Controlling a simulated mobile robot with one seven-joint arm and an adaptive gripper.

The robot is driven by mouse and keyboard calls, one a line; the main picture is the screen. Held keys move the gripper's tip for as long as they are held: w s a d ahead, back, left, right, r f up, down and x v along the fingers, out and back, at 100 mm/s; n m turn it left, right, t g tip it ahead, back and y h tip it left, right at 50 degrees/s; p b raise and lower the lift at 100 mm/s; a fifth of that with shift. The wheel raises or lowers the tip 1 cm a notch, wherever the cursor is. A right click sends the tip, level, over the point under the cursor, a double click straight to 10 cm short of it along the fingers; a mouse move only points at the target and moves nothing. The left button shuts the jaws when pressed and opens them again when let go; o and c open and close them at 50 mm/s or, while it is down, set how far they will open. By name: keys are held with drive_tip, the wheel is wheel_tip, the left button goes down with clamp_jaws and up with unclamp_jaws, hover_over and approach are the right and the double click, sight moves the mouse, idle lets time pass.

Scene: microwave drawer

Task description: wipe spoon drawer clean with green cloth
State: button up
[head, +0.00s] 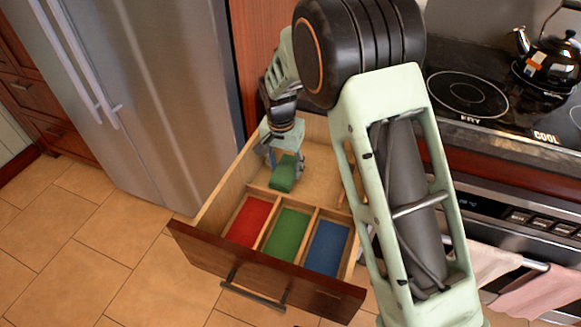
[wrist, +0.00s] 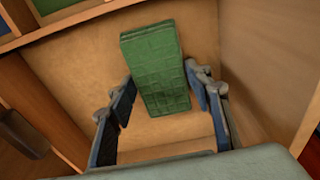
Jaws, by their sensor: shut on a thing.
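The wooden drawer (head: 192,247) is pulled open below the counter. Its front part has three compartments with red, green and blue floors; behind them is a wide bare wooden compartment (head: 315,180). The green cloth (head: 284,175) is a folded, block-like piece in this rear compartment, at its left side. My gripper (head: 283,158) is inside the drawer, shut on the cloth. In the wrist view the cloth (wrist: 158,70) lies between the two fingers and extends past their tips toward the dividers. Whether it touches the drawer floor is hard to tell.
A steel fridge (head: 130,100) stands left of the drawer. The stove (head: 470,95) with a black kettle (head: 553,58) is at the right, above an oven with towels (head: 540,292) on its handle. A thin wooden item (head: 345,188) shows at the drawer's right, partly hidden by my arm.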

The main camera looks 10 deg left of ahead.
drive_tip(key=shift+a, duration=0.4)
drive_tip(key=shift+s+d+f, duration=0.15)
drive_tip(key=shift+d, duration=1.1)
drive_tip(key=shift+s+d+r+b, duration=0.1)
drive_tip(key=shift+s+d+b, duration=0.05)
drive_tip(key=shift+d, duration=0.9)
drive_tip(key=shift+s+d+r+b, duration=0.1)
drive_tip(key=shift+d+b, duration=0.05)
drive_tip(key=shift+d, duration=0.9)
drive_tip(key=shift+s+d+f, duration=0.15)
drive_tip(key=shift+s+d, duration=0.05)
drive_tip(key=shift+d, duration=0.85)
drive_tip(key=shift+w+a, duration=0.2)
drive_tip(key=shift+a, duration=0.95)
drive_tip(key=shift+w+a, duration=0.2)
drive_tip(key=shift+a, duration=2)
drive_tip(key=shift+w+a+p, duration=0.25)
drive_tip(key=shift+a+p, duration=0.15)
drive_tip(key=shift+a, duration=0.65)
